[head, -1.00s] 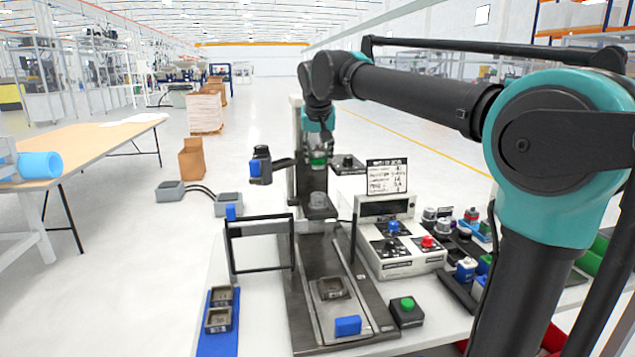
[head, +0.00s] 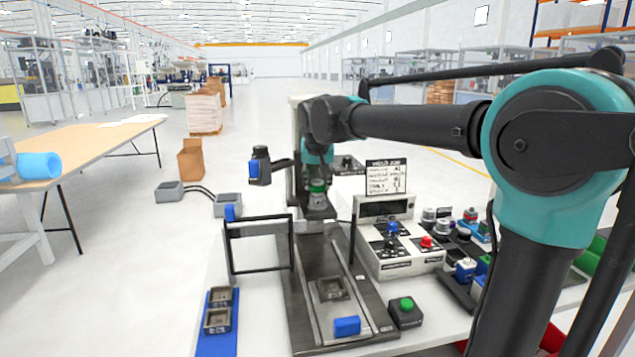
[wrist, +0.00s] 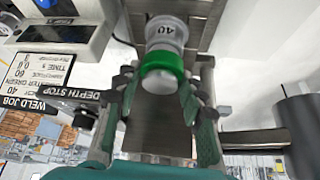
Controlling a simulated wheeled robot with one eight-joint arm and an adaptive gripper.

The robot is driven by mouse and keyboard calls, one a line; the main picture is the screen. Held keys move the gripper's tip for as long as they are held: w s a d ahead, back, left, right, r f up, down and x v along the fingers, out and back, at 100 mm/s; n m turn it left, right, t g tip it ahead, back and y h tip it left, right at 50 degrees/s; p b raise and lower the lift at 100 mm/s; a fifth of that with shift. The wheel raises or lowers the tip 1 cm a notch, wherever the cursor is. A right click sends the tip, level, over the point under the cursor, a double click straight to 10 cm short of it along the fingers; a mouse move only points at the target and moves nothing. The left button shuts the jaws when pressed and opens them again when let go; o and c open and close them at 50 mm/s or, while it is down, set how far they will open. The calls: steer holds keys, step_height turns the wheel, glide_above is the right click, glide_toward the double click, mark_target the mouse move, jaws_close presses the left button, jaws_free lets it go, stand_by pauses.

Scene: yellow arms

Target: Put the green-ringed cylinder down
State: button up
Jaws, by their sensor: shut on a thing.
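The green-ringed cylinder (wrist: 165,38) is grey-white, marked 40, with a green ring near one end. It also shows in the head view (head: 317,186), at the dark column of the press fixture (head: 299,322). My gripper (wrist: 162,75) is shut on it, with a finger on each side of the green ring. In the head view my gripper (head: 318,176) comes down from above, with the cylinder below it. I cannot tell whether the cylinder's lower end touches the ledge there.
A control box (head: 398,262) with blue and red buttons and a weld job sign (head: 386,177) stand to the right. A black frame (head: 262,272) and a blue tray (head: 228,349) are to the left. Several small parts lie at far right.

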steer(key=o, duration=1.2)
steer(key=shift+o, duration=0.2)
steer(key=v, duration=1.2)
steer(key=shift+a+r, duration=0.1)
